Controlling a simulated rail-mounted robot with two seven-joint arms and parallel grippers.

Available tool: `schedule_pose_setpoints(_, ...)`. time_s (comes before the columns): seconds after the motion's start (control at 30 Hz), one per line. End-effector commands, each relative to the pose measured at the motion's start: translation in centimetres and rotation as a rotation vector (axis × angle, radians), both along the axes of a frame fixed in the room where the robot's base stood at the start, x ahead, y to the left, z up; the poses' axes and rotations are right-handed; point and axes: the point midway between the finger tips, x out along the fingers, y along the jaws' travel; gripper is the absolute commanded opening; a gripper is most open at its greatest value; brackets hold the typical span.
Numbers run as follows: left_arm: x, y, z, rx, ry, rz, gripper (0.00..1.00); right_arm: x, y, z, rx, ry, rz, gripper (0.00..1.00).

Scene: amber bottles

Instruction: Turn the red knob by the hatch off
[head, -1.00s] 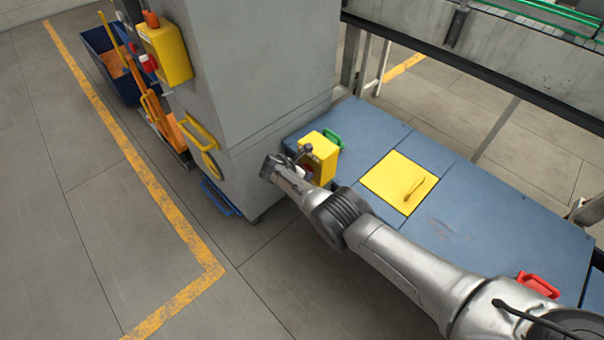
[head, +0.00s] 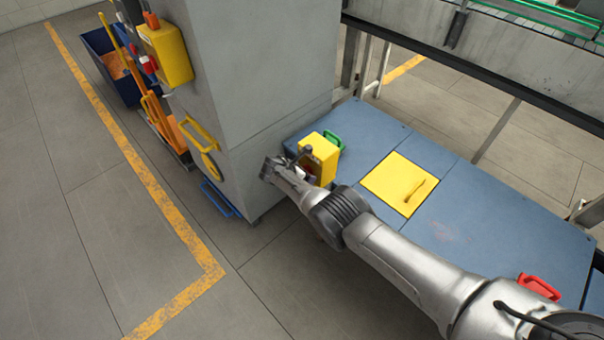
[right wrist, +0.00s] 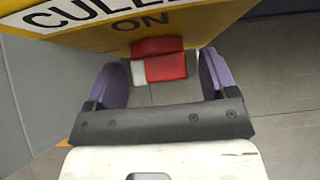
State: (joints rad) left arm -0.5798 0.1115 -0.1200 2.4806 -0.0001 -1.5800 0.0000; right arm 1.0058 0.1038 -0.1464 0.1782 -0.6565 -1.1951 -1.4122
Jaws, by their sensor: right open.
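The yellow box (head: 322,158) stands on the blue deck beside the yellow hatch (head: 398,184). In the right wrist view the yellow box (right wrist: 120,38) carries a label reading "CULLE…" with "ON" below it. The red knob (right wrist: 166,67), with a white part at its left, sticks out of this face below "ON". My right gripper (right wrist: 162,72) is open, its two purple-padded fingers on either side of the knob, with gaps visible. In the head view my right gripper (head: 292,165) is at the box's near left side, and the knob is hidden there. My left gripper is not in view.
A grey pillar (head: 265,90) rises close to the left of the box. A green handle (head: 334,140) is behind the box and a red handle (head: 539,287) is at the deck's near right. Another yellow box (head: 166,55) hangs on the pillar.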

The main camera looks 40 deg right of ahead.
Motion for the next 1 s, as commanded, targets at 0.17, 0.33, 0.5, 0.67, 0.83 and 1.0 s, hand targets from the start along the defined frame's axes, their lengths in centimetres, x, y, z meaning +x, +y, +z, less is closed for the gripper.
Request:
schedule_pose_setpoints(0.17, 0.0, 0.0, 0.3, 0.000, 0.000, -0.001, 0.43, 0.0, 0.2, 0.3, 0.000, 0.000, 0.000, 0.79)
schedule_pose_setpoints(0.33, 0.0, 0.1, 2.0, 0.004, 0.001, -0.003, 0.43, -0.1, 1.2, 1.7, 0.001, 0.000, 0.001, 0.79)
schedule_pose_setpoints(0.5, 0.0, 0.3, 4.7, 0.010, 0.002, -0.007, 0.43, -0.2, 3.1, 3.8, 0.001, 0.000, 0.001, 0.79)
schedule_pose_setpoints(0.67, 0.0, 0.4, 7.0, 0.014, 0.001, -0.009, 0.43, -0.3, 5.1, 5.8, 0.001, 0.001, 0.002, 0.79)
schedule_pose_setpoints(0.83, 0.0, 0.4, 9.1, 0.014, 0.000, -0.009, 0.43, -0.5, 7.0, 7.6, 0.001, 0.001, 0.002, 0.79)
schedule_pose_setpoints(1.0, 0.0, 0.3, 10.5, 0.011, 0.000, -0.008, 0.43, -0.6, 8.4, 8.8, 0.000, 0.000, 0.001, 0.79)
